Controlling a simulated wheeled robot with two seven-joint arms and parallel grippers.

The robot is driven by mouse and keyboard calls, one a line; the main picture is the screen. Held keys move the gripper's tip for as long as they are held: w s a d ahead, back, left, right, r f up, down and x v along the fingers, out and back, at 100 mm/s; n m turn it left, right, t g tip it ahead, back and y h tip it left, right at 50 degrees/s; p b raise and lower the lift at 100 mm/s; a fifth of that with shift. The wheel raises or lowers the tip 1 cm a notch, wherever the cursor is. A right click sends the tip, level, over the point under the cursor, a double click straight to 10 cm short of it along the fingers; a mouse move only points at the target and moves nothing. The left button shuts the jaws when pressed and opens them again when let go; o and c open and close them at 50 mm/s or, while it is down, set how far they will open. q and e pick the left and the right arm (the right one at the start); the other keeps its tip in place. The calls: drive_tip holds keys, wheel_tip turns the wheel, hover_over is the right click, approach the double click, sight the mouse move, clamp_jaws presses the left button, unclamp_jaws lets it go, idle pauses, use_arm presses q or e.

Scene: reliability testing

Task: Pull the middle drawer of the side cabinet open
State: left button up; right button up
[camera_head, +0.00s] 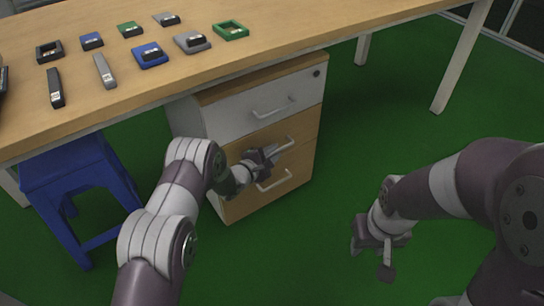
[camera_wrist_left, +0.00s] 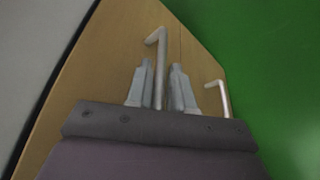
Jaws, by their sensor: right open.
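The side cabinet (camera_head: 212,122) stands under the desk with three stacked drawers, all looking shut. The middle drawer (camera_head: 303,131) has a wooden front and a pale bar handle (camera_head: 288,146), partly hidden by my gripper. My left gripper (camera_head: 272,154) is at this handle. In the left wrist view, the middle handle (camera_wrist_left: 160,62) runs between the two fingers of my left gripper (camera_wrist_left: 159,88), with narrow gaps on both sides; the fingers look open around it. My right gripper (camera_head: 371,258) is open and empty, well right of the cabinet.
The top drawer's handle (camera_head: 273,108) is above, and the bottom drawer's handle (camera_head: 274,182) is just below; it also shows in the left wrist view (camera_wrist_left: 219,97). A blue stool (camera_head: 75,180) stands left of the cabinet. The desk (camera_head: 250,54) overhangs it. Green floor in front is clear.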

use_arm(q)
clamp_jaws()
drive_tip(key=s+d+p, duration=0.5)
drive_tip(key=s+d, duration=0.3)
drive_tip(key=s, duration=0.4)
drive_tip(key=s+d+p, duration=0.5)
drive_tip(key=s+d, duration=0.4)
drive_tip(key=s, duration=0.3)
drive_tip(key=shift+s+d, duration=0.2)
drive_tip(key=shift+d, duration=0.1)
unclamp_jaws()
